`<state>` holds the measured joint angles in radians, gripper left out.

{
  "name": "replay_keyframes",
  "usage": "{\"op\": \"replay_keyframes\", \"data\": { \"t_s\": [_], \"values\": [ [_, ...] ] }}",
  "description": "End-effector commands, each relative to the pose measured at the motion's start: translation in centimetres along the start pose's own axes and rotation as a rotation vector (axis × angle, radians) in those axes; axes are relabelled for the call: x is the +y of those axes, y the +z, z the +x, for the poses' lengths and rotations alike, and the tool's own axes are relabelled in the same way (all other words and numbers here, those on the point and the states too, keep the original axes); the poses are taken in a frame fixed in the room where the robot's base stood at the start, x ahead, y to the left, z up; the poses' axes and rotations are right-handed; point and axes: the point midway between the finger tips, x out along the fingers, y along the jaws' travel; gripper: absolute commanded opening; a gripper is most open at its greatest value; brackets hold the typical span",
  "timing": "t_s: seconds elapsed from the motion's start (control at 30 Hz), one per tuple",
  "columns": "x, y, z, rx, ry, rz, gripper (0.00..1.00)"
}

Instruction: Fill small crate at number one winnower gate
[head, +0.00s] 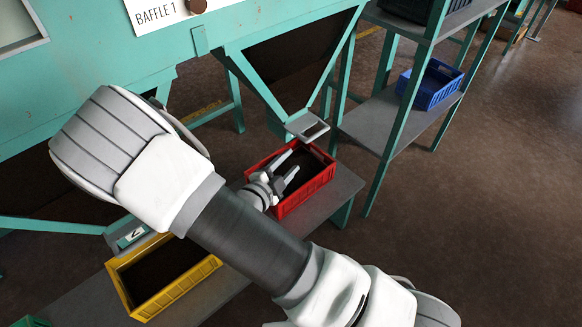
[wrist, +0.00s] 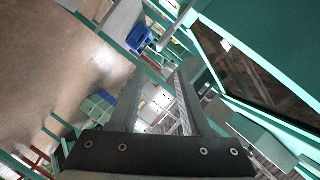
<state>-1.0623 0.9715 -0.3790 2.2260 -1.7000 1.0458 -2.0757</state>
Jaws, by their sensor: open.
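A small red crate (head: 304,189) stands on a grey bench under a teal chute of the winnower (head: 100,62). Its inside is dark, and I cannot tell whether it holds anything. A grey gate plate (head: 307,126) sits at the chute's lower tip, just above the crate's far side. My gripper (head: 291,163) is open and empty in the head view, over or beside the crate's left part, below the gate. In the wrist view my gripper (wrist: 160,76) has its two fingers apart with nothing between them. My arm hides part of the bench and machine.
A yellow crate (head: 196,281) with a dark inside stands on the bench (head: 335,188) at left, below a tag (head: 132,236) that seems to read 2. A blue crate (head: 432,84) sits on a grey shelf (head: 372,122) at right. Open brown floor (head: 480,220) lies at right.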

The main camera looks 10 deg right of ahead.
Motion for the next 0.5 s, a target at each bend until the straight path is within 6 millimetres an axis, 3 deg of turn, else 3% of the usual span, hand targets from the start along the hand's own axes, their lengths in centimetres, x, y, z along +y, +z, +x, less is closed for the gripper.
{"op": "replay_keyframes", "data": {
  "t_s": [0.2,0.37,0.5],
  "values": [
    [0.0,0.0,0.0,0.000,0.000,0.000,0.47],
    [0.7,-0.3,0.7,0.002,0.041,0.011,0.20],
    [3.5,-1.4,3.3,0.001,0.222,0.069,0.00]
  ]
}}
